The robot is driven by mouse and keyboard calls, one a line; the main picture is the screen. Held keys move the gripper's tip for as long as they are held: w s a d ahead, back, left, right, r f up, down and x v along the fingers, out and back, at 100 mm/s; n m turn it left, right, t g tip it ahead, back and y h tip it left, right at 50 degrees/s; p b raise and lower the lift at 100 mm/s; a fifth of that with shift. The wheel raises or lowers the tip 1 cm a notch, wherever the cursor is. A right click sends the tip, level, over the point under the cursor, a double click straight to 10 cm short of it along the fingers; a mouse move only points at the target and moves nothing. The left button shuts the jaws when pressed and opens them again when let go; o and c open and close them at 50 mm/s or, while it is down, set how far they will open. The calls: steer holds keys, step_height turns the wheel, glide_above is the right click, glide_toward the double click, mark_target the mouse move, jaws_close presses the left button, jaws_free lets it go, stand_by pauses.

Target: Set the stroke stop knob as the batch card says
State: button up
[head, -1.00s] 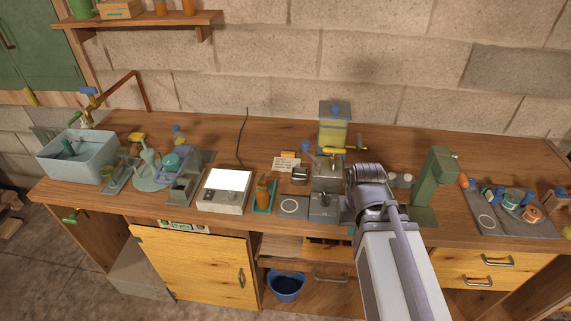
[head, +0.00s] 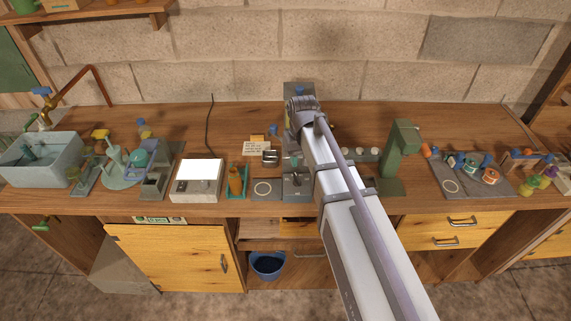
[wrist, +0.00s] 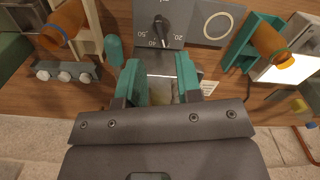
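The stroke stop knob (wrist: 161,27) is a black pointer knob on a grey dial panel (wrist: 177,12), at the top of the wrist view. Upside-down numbers lie around it; its narrow end points down the picture among them, but the exact setting is hard to read. In the head view the panel (head: 297,188) is left of my arm. My gripper (wrist: 161,68) has two teal fingers, apart with no held object seen between them, just below the dial in the wrist view. My arm hides it in the head view. The batch card (head: 257,149) stands behind; its writing is too small to read.
A ring-marked pad (head: 263,189), an orange bottle (head: 236,181) in a teal holder and a white-topped box (head: 197,180) are left of the dial. A green press (head: 399,151) stands to the right. The dispenser behind the dial is mostly hidden by my arm.

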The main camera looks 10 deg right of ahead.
mark_target(298, 178)
steer(key=shift+o, duration=0.6)
steer(key=w, duration=0.2)
steer(key=shift+w+a, duration=0.1)
steer(key=shift+w, duration=0.2)
steer(key=shift+n, duration=0.3)
steer(key=f+b, duration=1.1)
steer(key=shift+s, duration=0.4)
steer(key=shift+r, duration=0.1)
jaws_close()
